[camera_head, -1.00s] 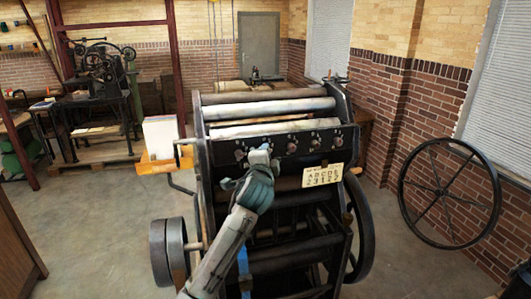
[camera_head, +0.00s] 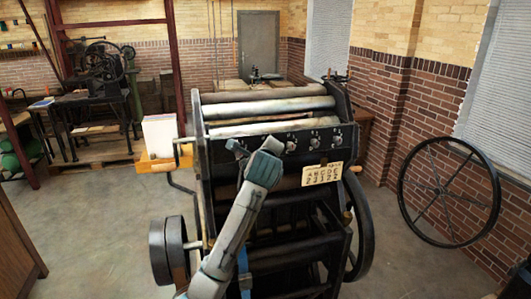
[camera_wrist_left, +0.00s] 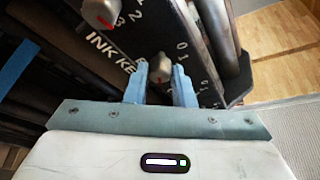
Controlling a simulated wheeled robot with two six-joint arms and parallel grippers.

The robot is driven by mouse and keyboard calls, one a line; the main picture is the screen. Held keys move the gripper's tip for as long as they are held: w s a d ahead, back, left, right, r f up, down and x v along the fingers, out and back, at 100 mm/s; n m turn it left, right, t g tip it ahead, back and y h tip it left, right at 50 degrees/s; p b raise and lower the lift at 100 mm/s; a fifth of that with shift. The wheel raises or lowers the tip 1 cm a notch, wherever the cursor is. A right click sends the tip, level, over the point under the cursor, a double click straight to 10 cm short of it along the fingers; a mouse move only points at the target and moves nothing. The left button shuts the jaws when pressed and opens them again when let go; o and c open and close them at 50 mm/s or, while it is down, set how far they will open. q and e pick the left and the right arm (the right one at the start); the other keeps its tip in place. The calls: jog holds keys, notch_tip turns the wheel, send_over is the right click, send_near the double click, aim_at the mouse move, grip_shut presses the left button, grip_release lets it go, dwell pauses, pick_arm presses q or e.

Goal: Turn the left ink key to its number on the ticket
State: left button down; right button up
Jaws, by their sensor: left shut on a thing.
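The left ink key (camera_wrist_left: 159,70) is a grey knob on the dark panel marked "INK KE..." in the wrist view. My left gripper (camera_wrist_left: 160,84) is shut on it, one blue-grey finger on each side. White numbers show beside the key, but its setting cannot be read. In the head view my left gripper (camera_head: 238,149) is at the left end of the key row and hides this key. The cream ticket (camera_head: 322,174) hangs on the press below the right-hand keys. Its characters are too blurred to read surely. My right gripper is not in view.
A neighbouring key (camera_wrist_left: 100,13) with a red mark is close by in the wrist view. More keys (camera_head: 314,143) continue rightward along the press panel. Press rollers (camera_head: 270,108) lie above, and a side crank (camera_head: 182,152) is at left.

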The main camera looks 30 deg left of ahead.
pick_arm(q)
jog(key=shift+f, duration=0.1)
dwell(0.6)
jog(key=c, duration=1.2)
grip_release()
jog(key=shift+c, duration=0.2)
jog(key=b+v, duration=0.4)
jog(key=v, duration=0.6)
jog(key=shift+s+d+r, duration=0.25)
